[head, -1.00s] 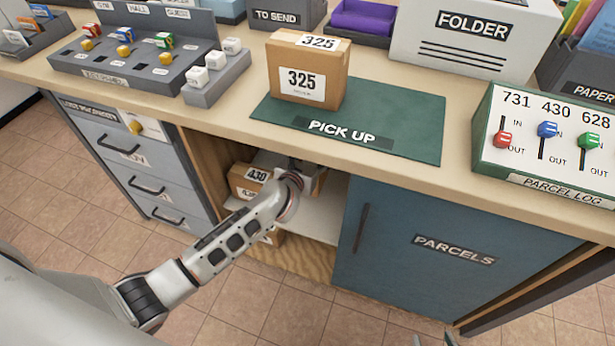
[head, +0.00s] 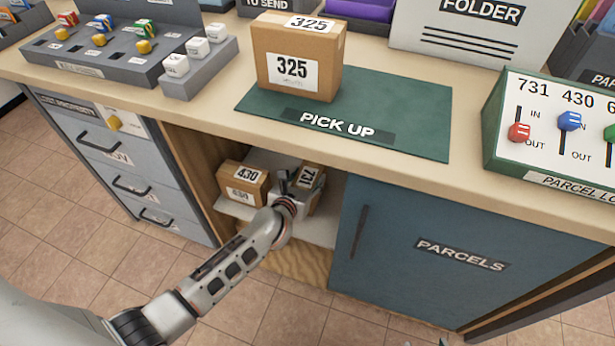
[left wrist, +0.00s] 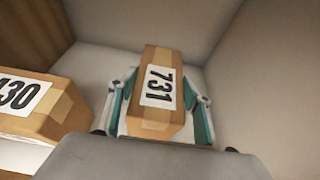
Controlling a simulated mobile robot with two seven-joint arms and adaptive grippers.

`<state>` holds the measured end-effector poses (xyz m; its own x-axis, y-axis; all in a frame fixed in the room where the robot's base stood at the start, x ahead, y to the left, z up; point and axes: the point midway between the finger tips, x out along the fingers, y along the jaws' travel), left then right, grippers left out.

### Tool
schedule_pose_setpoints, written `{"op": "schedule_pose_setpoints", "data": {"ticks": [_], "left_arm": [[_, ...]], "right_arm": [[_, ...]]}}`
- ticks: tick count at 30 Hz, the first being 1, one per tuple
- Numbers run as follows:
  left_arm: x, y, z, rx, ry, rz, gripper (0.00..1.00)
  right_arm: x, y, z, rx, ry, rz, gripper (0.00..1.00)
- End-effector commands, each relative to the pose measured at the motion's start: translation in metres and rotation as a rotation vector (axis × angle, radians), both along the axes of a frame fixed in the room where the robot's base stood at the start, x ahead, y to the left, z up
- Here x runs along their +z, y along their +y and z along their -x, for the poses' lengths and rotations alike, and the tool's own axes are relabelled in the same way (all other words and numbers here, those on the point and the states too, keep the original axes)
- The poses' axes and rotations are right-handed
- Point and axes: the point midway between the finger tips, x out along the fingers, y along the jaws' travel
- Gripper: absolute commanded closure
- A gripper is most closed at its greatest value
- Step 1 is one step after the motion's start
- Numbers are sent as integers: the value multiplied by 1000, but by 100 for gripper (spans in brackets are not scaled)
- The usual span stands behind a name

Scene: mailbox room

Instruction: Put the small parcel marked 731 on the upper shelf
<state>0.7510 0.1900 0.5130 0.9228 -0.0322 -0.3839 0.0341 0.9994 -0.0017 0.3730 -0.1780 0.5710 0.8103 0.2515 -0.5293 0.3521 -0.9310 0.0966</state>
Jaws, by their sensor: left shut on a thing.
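The small parcel marked 731 (head: 309,177) is a brown box with a white label, inside the open cabinet below the counter. In the left wrist view the parcel (left wrist: 157,90) sits between the two teal-lined fingers of my left gripper (left wrist: 160,105). My left gripper (head: 294,184) is shut on it. The upper shelf (head: 238,209) is the pale board in the cabinet. The parcel is at about the level of this shelf; I cannot tell whether it touches the board. My right gripper is not in view.
A parcel marked 430 (head: 244,184) stands on the shelf just left of the 731 parcel, and shows in the left wrist view (left wrist: 35,105). The blue PARCELS door (head: 450,255) bounds the opening on the right. A 325 parcel (head: 298,60) stands on the green mat (head: 410,120) above.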

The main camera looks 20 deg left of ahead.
Motion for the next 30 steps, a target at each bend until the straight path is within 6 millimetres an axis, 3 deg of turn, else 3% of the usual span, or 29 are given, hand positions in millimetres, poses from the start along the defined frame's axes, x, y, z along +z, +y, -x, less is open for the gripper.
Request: {"op": "schedule_pose_setpoints", "data": {"ticks": [5,6,8,21,30], "left_arm": [[-2,0,-1,-1,-3,0,98],[-4,0,0,0,0,-1,48],[-2,0,-1,0,-2,-1,34],[6,0,-1,0,-5,0,34],[28,2,43,0,-10,-1,34]], "right_arm": [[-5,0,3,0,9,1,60],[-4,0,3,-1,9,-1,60],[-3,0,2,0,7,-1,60],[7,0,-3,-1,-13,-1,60],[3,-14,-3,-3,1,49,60]]}}
